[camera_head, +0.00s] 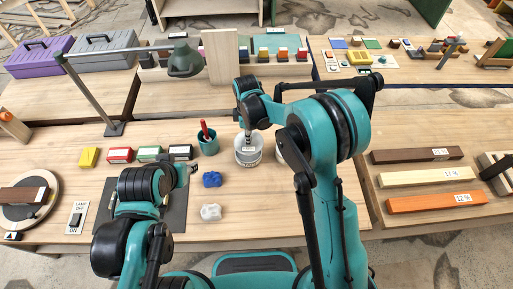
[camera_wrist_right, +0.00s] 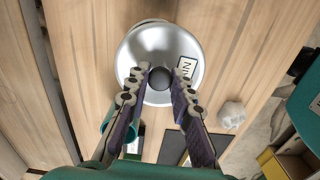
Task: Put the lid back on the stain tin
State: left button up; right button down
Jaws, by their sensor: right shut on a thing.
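The silver lid (camera_wrist_right: 160,45) with a dark knob (camera_wrist_right: 159,78) fills the middle of the right wrist view. A white label with dark letters shows near its right edge. My right gripper (camera_wrist_right: 159,72) is shut on the knob. In the head view my right gripper (camera_head: 247,132) points down over the pale stain tin (camera_head: 248,161), with the lid at the tin's top. I cannot tell whether the lid rests on the rim or hangs just above it. My left gripper (camera_head: 190,168) is at the left, over a dark mat; its fingers are too small to judge.
A teal cup (camera_head: 208,146) with a red-handled tool stands just left of the tin. A blue lump (camera_head: 212,179) and a white lump (camera_head: 211,212) lie in front. A pale round container (camera_head: 280,152) is partly hidden behind my right arm. Coloured bars lie at the right.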

jog(key=shift+w+a+f, duration=0.15)
jog(key=shift+w, duration=0.4)
jog(key=shift+f+b, duration=1.65)
jog(key=shift+f, duration=1)
jog(key=shift+f+b, duration=0.4)
jog(key=shift+f, duration=0.15)
jog(key=shift+b, duration=0.3)
jog(key=shift+f+b, duration=0.15)
jog(key=shift+b, duration=0.3)
jog(key=c, duration=1.3)
grip_release()
jog(key=shift+o, duration=0.6)
